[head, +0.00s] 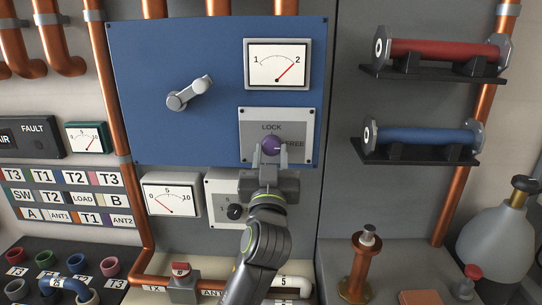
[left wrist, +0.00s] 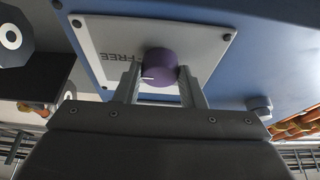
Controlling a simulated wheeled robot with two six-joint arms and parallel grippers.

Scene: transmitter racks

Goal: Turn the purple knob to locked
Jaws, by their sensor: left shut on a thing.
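The purple knob (head: 271,145) sits on a grey plate (head: 248,122) at the lower right of the blue panel. The plate reads LOCK above the knob and FREE to its right. In the left wrist view the knob (left wrist: 160,65) has a white mark that points left, toward the side with the word FREE (left wrist: 122,57). My left gripper (head: 270,152) comes from below, its two fingers on either side of the knob. It is shut on the knob; in the left wrist view the fingers (left wrist: 160,82) flank it. My right gripper is out of view.
The blue panel (head: 150,60) also carries a grey lever (head: 190,93) and a dial (head: 277,64). Below are another dial (head: 171,194) and a black knob (head: 235,211). Red (head: 440,51) and blue (head: 425,134) cylinders sit on shelves at right.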

